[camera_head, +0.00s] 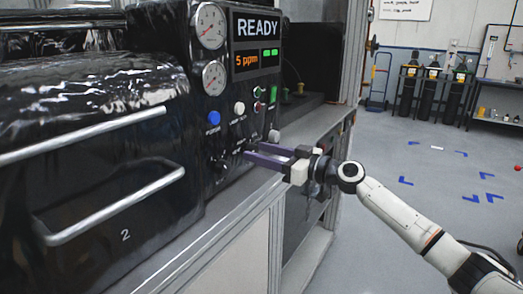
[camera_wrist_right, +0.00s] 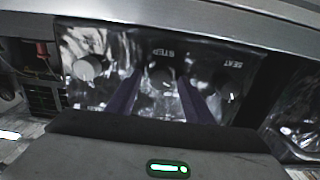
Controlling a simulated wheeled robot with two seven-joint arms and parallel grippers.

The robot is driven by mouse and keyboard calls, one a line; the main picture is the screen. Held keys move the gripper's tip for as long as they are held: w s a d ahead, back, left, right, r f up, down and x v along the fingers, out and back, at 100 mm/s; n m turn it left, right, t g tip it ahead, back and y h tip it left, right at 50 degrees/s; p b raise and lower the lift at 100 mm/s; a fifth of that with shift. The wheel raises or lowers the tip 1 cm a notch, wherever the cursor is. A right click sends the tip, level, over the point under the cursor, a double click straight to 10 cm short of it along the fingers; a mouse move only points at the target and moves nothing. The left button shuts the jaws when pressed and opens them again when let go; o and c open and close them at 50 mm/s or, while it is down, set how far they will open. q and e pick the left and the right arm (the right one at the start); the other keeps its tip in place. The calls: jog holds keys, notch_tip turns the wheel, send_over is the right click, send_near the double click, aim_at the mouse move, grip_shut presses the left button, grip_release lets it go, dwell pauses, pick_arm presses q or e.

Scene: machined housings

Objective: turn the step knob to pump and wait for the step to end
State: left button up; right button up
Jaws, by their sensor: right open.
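The step knob (camera_wrist_right: 162,77) is a dark round knob under an upside-down "STEP" label in the right wrist view. In the head view it is mostly hidden by my right gripper. My right gripper (camera_head: 250,152) is open, with its purple fingers pointing at the black panel. In the right wrist view the fingers lie on either side of the step knob; I cannot tell whether they touch it. The display (camera_head: 257,40) reads "READY" and "5 ppm". The knob's pointer position is too blurred to read. My left gripper is not in view.
A pale knob (camera_wrist_right: 90,68) and a "SEAT" knob (camera_wrist_right: 225,82) flank the step knob. A blue button (camera_head: 214,118), a white button (camera_head: 239,108) and two gauges (camera_head: 209,25) are above. Silver handles (camera_head: 120,205) stick out at left. Open floor lies at right.

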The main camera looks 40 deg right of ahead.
jog(key=c, duration=1)
jog(key=shift+c, duration=0.2)
jog(key=shift+m, duration=0.3)
jog(key=m+b, duration=0.1)
jog(key=m, duration=0.6)
jog(key=shift+m, duration=0.7)
jog(key=o, duration=1)
